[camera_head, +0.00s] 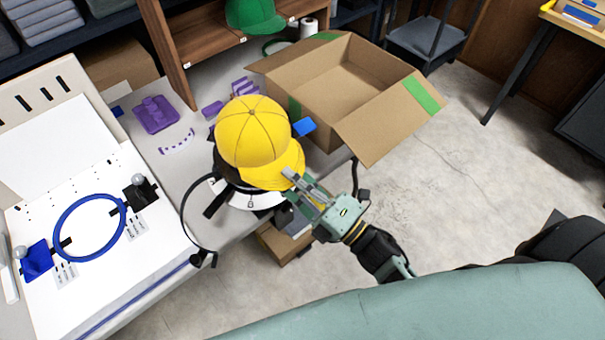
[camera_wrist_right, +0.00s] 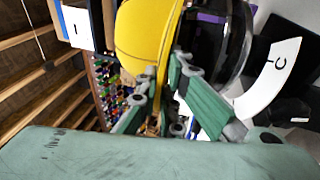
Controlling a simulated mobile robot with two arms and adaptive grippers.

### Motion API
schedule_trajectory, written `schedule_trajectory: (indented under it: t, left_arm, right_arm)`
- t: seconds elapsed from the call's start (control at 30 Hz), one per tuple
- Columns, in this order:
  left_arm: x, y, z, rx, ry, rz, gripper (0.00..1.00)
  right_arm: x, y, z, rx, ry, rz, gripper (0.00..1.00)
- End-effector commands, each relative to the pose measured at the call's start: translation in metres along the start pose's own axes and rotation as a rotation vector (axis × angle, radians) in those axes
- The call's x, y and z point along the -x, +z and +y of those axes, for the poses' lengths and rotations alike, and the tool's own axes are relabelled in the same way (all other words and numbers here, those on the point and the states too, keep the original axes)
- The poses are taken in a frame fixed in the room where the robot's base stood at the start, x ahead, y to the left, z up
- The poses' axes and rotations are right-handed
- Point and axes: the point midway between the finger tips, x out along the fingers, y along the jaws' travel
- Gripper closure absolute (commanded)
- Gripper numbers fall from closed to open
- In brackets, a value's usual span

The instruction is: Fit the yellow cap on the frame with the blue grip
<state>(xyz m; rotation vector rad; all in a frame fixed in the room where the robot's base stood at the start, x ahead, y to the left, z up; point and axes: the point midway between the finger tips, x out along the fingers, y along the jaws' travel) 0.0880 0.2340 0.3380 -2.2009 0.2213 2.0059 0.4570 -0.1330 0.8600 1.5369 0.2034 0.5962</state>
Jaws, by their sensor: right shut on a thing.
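The yellow cap (camera_head: 250,132) sits crown up over a dark round frame (camera_head: 228,174) with a white band below it, at the table's edge. The cap hides most of this frame, so I cannot tell how far it is seated. A blue tab (camera_head: 304,127) sticks out beside the cap, probably the blue grip. My right gripper (camera_head: 292,181) is shut on the cap's brim. The right wrist view shows the yellow cap (camera_wrist_right: 147,35) between the fingers (camera_wrist_right: 160,98), with the dark curved frame (camera_wrist_right: 236,45) close to its right. My left gripper is not in view.
An open cardboard box (camera_head: 345,85) stands just behind the cap. A blue hoop (camera_head: 90,228) lies on the white board at left. Purple pieces (camera_head: 156,114) lie behind on the table. A green cap (camera_head: 255,14) is on the shelf. A thin black loop (camera_head: 184,215) stands left of the cap.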

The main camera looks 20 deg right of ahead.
Motion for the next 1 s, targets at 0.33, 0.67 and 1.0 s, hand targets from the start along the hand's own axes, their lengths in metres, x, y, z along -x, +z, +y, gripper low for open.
schedule_trajectory:
  t: [0.33, 0.67, 1.0]
  left_arm:
    - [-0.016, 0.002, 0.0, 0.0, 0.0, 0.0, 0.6]
    - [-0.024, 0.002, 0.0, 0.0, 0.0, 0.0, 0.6]
    - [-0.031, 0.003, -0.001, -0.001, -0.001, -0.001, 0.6]
  right_arm:
    - [0.002, 0.001, -0.029, -0.012, -0.002, 0.035, 1.0]
    - [0.003, 0.0, -0.038, -0.012, -0.002, 0.034, 1.0]
    - [0.003, 0.0, -0.046, -0.012, -0.001, 0.034, 1.0]
